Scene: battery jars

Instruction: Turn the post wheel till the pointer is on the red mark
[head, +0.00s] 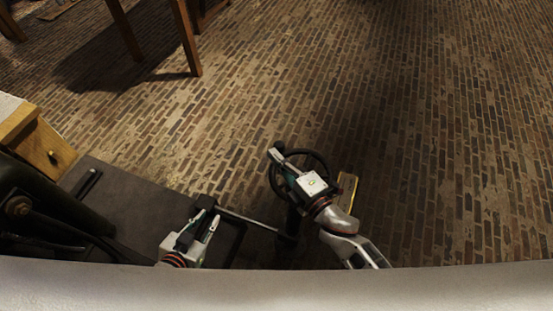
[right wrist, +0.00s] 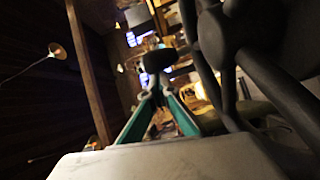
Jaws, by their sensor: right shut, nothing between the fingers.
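The black post wheel (head: 319,158) is low in the middle of the head view, partly hidden by my right arm. My right gripper (head: 275,153) is shut and empty, its tips at the wheel's far left rim; I cannot tell whether they touch it. In the right wrist view the shut fingers (right wrist: 154,62) point up beside the wheel's thick dark spokes (right wrist: 225,50). My left gripper (head: 212,212) is open and empty, left of the wheel and apart from it. I cannot make out the pointer or the red mark.
A narrow yellowish plate (head: 347,190) stands right of the wheel. A dark platform (head: 130,195) with a black frame lies at left, near a wooden drawer (head: 45,150). Wooden legs (head: 186,40) stand at the back left. The brick floor (head: 440,130) is clear at right.

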